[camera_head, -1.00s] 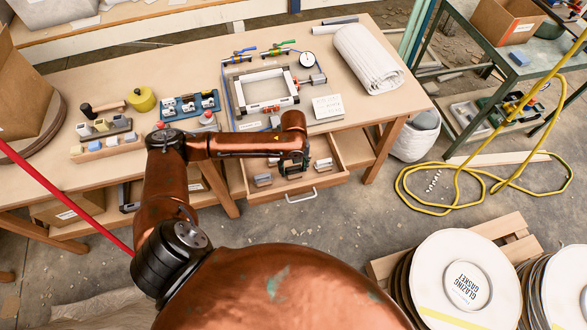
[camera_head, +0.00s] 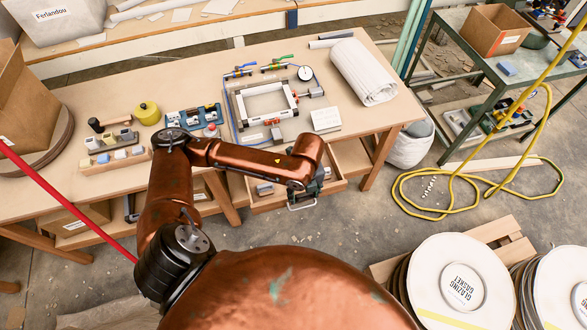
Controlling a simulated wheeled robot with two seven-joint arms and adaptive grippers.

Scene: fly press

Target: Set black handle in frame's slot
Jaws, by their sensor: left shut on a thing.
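The light grey rectangular frame (camera_head: 263,88) lies flat on the wooden workbench, with a dial gauge (camera_head: 305,73) at its far right corner. Its slot is too small to make out. My left gripper (camera_head: 314,190) is at the right part of the open drawer (camera_head: 340,186) under the bench's front edge. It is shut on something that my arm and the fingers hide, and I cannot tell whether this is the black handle. Small grey parts (camera_head: 265,189) sit in the drawer left of the gripper. My right gripper is not in view.
On the bench stand a blue rack (camera_head: 193,117), a wooden block tray (camera_head: 120,158), a yellow tin (camera_head: 147,112) and a mallet (camera_head: 110,122) at left. A white card (camera_head: 326,119) and a white roll (camera_head: 363,72) lie at right. The drawer pull (camera_head: 302,205) sticks out in front.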

